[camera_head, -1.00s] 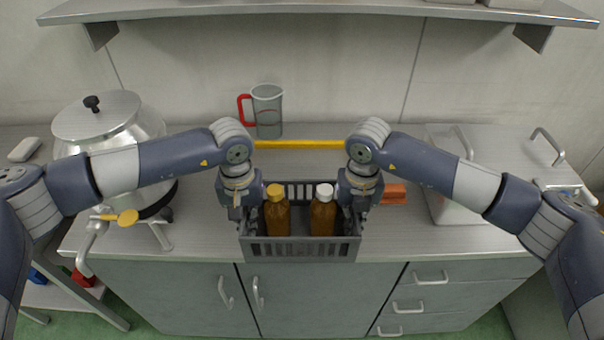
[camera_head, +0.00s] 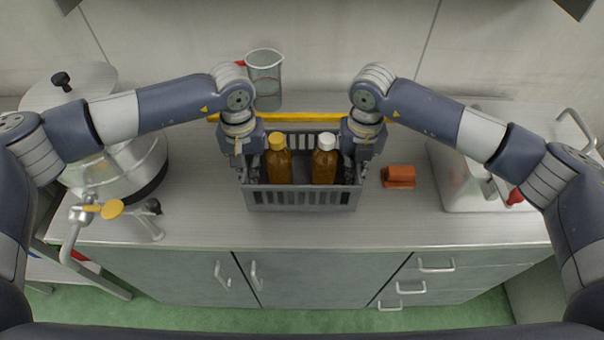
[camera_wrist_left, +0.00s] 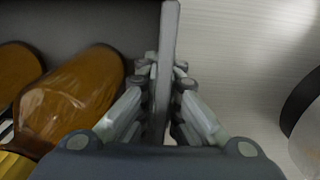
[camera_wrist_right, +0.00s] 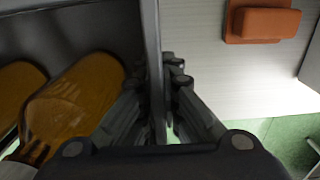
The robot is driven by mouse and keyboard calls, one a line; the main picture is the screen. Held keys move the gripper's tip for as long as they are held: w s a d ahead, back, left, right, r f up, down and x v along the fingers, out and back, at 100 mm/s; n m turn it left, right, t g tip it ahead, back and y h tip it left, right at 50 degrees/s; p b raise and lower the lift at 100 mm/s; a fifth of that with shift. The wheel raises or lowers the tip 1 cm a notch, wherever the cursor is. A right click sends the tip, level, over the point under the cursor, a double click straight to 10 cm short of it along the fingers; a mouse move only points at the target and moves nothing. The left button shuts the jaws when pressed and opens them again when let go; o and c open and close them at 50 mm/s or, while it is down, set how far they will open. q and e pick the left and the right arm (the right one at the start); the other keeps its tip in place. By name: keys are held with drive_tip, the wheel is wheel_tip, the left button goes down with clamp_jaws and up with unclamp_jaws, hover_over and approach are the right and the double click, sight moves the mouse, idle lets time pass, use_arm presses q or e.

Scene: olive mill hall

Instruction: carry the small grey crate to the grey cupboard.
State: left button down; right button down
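The small grey crate (camera_head: 303,200) is at the middle of the worktop in the head view, with slotted walls. It holds an amber bottle with a yellow cap (camera_head: 279,168) and one with a white cap (camera_head: 325,166); both look upright. My left gripper (camera_head: 246,172) is shut on the crate's left wall, which passes between its fingers in the left wrist view (camera_wrist_left: 160,85). My right gripper (camera_head: 356,172) is shut on the right wall, also seen in the right wrist view (camera_wrist_right: 160,85). I cannot tell whether the crate touches the worktop. Grey cupboard doors (camera_head: 180,280) are below the worktop.
A glass jug with a red handle (camera_head: 265,85) and a yellow strip (camera_head: 305,117) are behind the crate. An orange-brown block (camera_head: 398,177) lies right of it. Worktop in front is clear.

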use_arm(q)
drive_tip(key=shift+w+f, duration=0.1)
use_arm(e)
drive_tip(key=shift+w+f, duration=0.1)
drive_tip(key=shift+f, duration=0.05)
